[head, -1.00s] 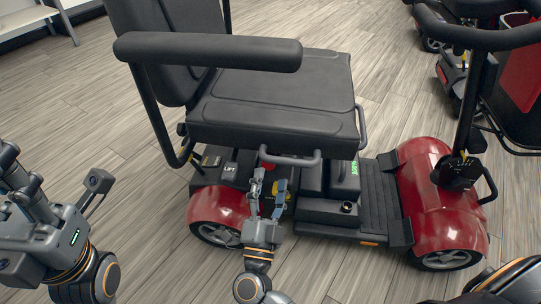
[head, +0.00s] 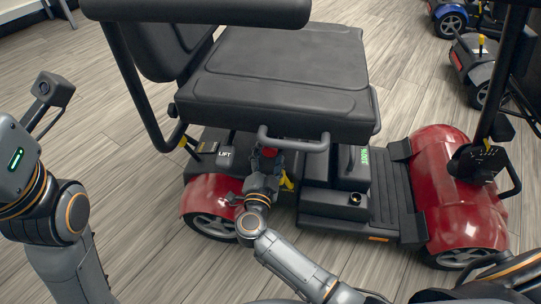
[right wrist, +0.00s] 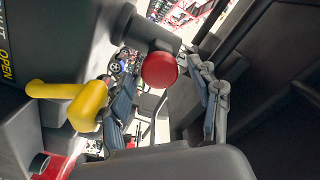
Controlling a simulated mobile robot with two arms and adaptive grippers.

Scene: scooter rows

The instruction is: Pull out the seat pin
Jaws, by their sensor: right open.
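The seat pin shows as a round red knob (head: 270,152) on a dark shaft under the front edge of the scooter's black seat (head: 285,75). In the right wrist view the red knob (right wrist: 160,70) is large and clear. My right gripper (head: 266,163) is under the seat at the knob, which it partly hides in the head view. In the right wrist view its two fingers (right wrist: 166,95) stand apart, open, one to each side of the knob. I cannot tell whether either finger touches it. My left arm is at the left edge, its fingers out of view.
A yellow lever (right wrist: 80,105) stands close to the left finger in the right wrist view. A grey bar (head: 293,140) runs below the seat edge. The red front cover (head: 455,190) and tiller are at right. More scooters (head: 478,65) stand behind; the floor between is clear.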

